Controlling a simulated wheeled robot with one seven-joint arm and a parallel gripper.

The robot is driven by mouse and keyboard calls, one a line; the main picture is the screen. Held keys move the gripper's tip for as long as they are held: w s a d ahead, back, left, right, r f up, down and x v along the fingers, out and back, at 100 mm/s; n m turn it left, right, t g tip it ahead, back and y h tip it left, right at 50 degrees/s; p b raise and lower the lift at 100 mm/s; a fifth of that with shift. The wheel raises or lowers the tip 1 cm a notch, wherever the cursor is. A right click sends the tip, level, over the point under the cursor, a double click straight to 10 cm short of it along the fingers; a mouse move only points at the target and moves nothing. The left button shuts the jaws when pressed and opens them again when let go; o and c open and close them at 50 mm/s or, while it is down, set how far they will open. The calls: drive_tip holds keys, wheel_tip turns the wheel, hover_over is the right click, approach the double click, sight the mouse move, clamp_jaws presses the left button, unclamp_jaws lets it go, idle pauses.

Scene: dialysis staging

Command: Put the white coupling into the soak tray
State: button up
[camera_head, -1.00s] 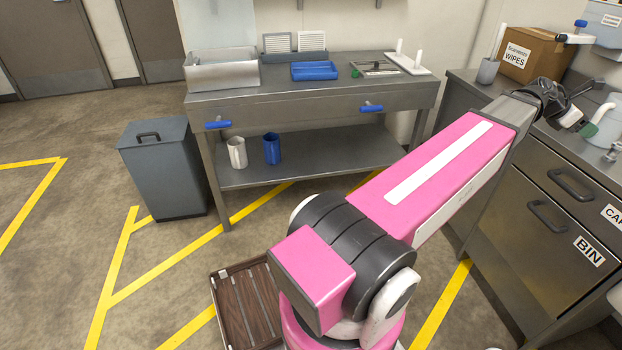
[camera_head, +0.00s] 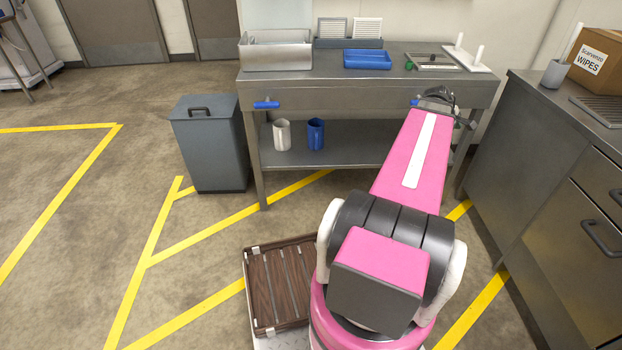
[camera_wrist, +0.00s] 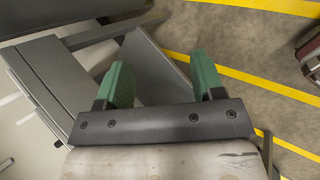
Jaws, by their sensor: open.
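My gripper (camera_wrist: 162,82) is open in the wrist view, with its two green fingers apart and nothing between them. In the head view my arm reaches forward to the front of the steel bench (camera_head: 300,92), and its end is small and partly hidden. On the bench top are a blue tray (camera_head: 367,60), a metal basin (camera_head: 275,55) and a shallow grey tray (camera_head: 432,61) with small items. I cannot tell which is the soak tray. I cannot make out a white coupling in either view.
A white mug (camera_head: 282,135) and a blue mug (camera_head: 315,133) stand on the lower shelf. A white stand with pegs (camera_head: 466,60) is at the bench's right end. A grey bin (camera_head: 210,145) is left of the bench. A steel counter (camera_head: 540,120) is at right.

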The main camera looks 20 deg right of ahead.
drive_tip(key=w+a+f+m+y, duration=0.1)
drive_tip(key=w+a+f+y, duration=0.1)
drive_tip(key=a, duration=1.1)
drive_tip(key=w+a+f+m+y, duration=0.1)
drive_tip(key=w+a+f, duration=0.3)
drive_tip(key=a, duration=0.9)
drive_tip(key=w+a+f+m+t+y, duration=0.1)
drive_tip(key=w+a+f, duration=0.3)
drive_tip(key=a, duration=0.9)
wheel_tip(320, 180, down, 2)
drive_tip(key=shift+a+f+m+y, duration=0.1)
drive_tip(key=shift+a+m+y, duration=0.25)
drive_tip(key=shift+m+y, duration=0.35)
drive_tip(key=shift+o, duration=0.5)
drive_tip(key=s+a+f+m+y, duration=0.1)
drive_tip(key=s+a+f+y, duration=0.1)
drive_tip(key=a, duration=1.1)
drive_tip(key=shift+s+f+g, duration=0.4)
drive_tip(key=shift+f, duration=0.05)
